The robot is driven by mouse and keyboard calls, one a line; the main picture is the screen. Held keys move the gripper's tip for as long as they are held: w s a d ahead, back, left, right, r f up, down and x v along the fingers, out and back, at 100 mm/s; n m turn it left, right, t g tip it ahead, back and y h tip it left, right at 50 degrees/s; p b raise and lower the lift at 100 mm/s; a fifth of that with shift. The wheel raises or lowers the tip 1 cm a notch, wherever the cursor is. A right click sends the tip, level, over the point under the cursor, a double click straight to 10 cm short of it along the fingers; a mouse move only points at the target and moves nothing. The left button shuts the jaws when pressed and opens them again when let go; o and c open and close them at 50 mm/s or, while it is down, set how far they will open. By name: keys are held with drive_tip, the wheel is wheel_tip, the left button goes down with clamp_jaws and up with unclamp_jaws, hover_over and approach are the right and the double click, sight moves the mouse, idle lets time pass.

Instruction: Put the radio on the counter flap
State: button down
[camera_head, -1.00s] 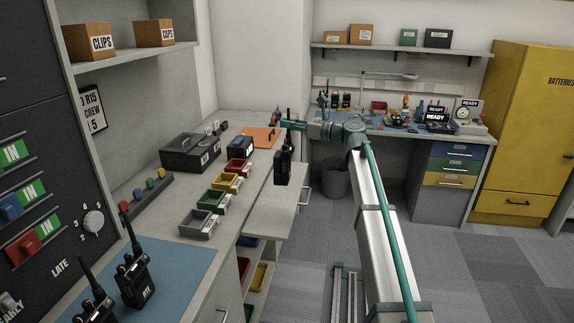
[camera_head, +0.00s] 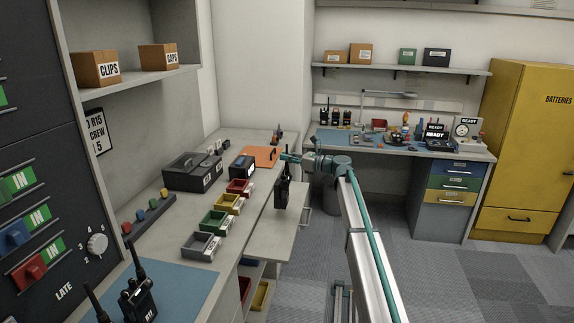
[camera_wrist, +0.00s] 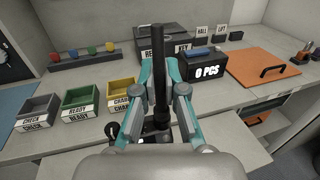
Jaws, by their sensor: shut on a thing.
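A black handheld radio (camera_head: 282,191) hangs upright from my gripper (camera_head: 288,160), its antenna pointing up. In the wrist view the radio's antenna (camera_wrist: 160,75) stands between the teal fingers of my gripper (camera_wrist: 158,128), which are shut on the radio; its lower body is mostly hidden. The pale counter flap (camera_head: 268,236) juts out from the counter's right side. The radio appears in front of or over the flap's far part; I cannot tell how large the gap below it is. The flap also shows in the wrist view (camera_wrist: 226,132), bare where visible.
The counter (camera_head: 186,236) holds grey, green, yellow and red trays (camera_head: 214,222), a black box (camera_head: 192,171), a dark case (camera_head: 243,168) and an orange board (camera_head: 261,156). Other radios (camera_head: 137,298) stand on a blue mat (camera_head: 186,287). Floor right of the flap is open.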

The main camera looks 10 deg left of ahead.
sight(288, 165)
drive_tip(key=shift+w+f+p, duration=0.15)
drive_tip(key=shift+f, duration=0.75)
drive_tip(key=shift+w+f+p, duration=0.1)
drive_tip(key=shift+f+p, duration=0.05)
drive_tip(key=shift+f, duration=0.85)
drive_tip(key=c, duration=1.2)
unclamp_jaws()
drive_tip(key=shift+c, duration=0.2)
drive_tip(key=b+v, duration=0.2)
drive_tip(key=v, duration=1)
drive_tip(key=shift+b, duration=0.35)
